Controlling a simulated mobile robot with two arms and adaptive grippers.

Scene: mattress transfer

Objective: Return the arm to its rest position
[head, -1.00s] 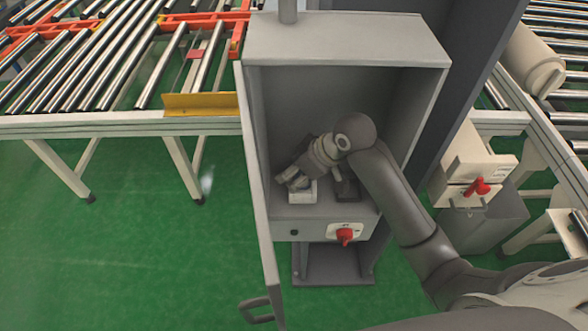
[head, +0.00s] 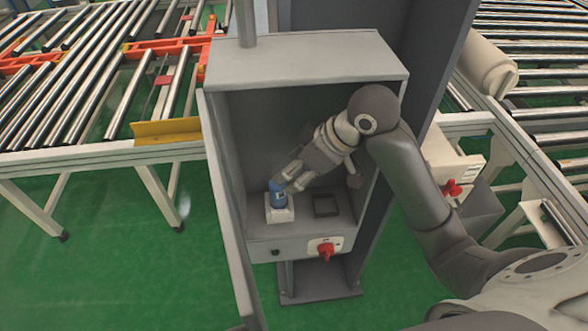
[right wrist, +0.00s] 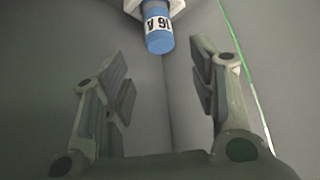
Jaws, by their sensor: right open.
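My right gripper (head: 290,178) is inside the open grey cabinet (head: 306,62), just above and right of a blue plug (head: 277,197). The blue plug stands in a white socket (head: 280,215) on the cabinet's inner shelf. In the right wrist view the plug (right wrist: 159,38), marked "16 A", lies beyond the fingertips. The fingers of my right gripper (right wrist: 162,75) are spread, with nothing between them. My right arm reaches in from the right. My left gripper is not in view.
The cabinet walls close around the right gripper. The open door (head: 228,215) stands on the left. A dark square fitting (head: 326,206) is beside the socket, and a red switch (head: 325,250) is on the front below. Roller conveyors (head: 85,75) flank the cabinet.

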